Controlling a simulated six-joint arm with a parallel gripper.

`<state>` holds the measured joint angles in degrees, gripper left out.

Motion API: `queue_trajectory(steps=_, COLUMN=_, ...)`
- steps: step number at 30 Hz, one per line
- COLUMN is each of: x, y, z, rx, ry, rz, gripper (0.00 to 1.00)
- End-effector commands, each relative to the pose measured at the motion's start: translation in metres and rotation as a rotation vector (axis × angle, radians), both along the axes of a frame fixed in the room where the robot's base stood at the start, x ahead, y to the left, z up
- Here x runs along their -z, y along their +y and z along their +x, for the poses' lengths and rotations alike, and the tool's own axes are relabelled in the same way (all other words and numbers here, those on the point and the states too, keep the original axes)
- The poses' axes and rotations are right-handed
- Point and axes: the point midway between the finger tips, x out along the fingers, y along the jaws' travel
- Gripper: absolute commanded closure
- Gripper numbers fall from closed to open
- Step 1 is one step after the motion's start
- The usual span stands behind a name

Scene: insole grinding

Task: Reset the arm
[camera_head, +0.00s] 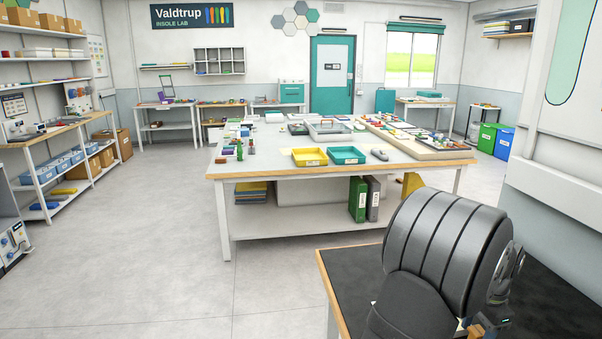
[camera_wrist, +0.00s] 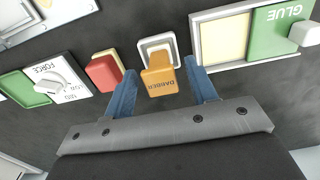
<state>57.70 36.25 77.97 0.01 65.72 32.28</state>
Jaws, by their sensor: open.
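My gripper (camera_wrist: 160,68) shows in the wrist view with its two blue fingers spread apart. The orange block marked DABBER (camera_wrist: 159,82) stands between the fingers, with a gap visible on each side. A white square holder (camera_wrist: 157,42) is right behind the block; I cannot tell if the block still sits in it. In the head view my dark arm fills the lower right and hides most of the gripper and what lies under it.
On the dark bench (camera_head: 345,290), the wrist view shows a green GLUE pad (camera_wrist: 283,32) to the right, and a red block (camera_wrist: 103,73) and a white FORCE dial panel (camera_wrist: 60,80) to the left. A large work table (camera_head: 240,172) stands beyond, with open floor to the left.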

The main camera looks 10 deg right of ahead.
Motion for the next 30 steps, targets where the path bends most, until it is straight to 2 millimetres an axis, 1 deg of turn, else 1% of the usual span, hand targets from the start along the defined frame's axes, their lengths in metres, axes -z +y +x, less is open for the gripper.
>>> queue_trajectory(steps=4, x=-0.007, y=0.0, z=0.0, rx=0.0, ry=-0.001, rz=-0.001, gripper=0.48)
queue_trajectory(steps=14, x=-0.007, y=0.0, z=0.0, rx=0.0, ry=0.0, rz=0.0, gripper=0.48)
queue_trajectory(steps=17, x=-0.002, y=0.0, z=0.0, rx=0.0, ry=0.001, rz=0.001, gripper=0.48)
queue_trajectory(steps=19, x=0.005, y=0.0, z=0.0, rx=0.0, ry=0.002, rz=0.003, gripper=0.48)
queue_trajectory(steps=23, x=0.027, y=0.001, z=0.0, rx=0.0, ry=0.002, rz=0.004, gripper=0.48)
queue_trajectory(steps=24, x=0.013, y=-0.001, z=0.0, rx=0.0, ry=-0.002, rz=-0.004, gripper=0.48)
queue_trajectory(steps=30, x=-0.029, y=-0.001, z=0.0, rx=0.0, ry=-0.002, rz=-0.004, gripper=0.48)
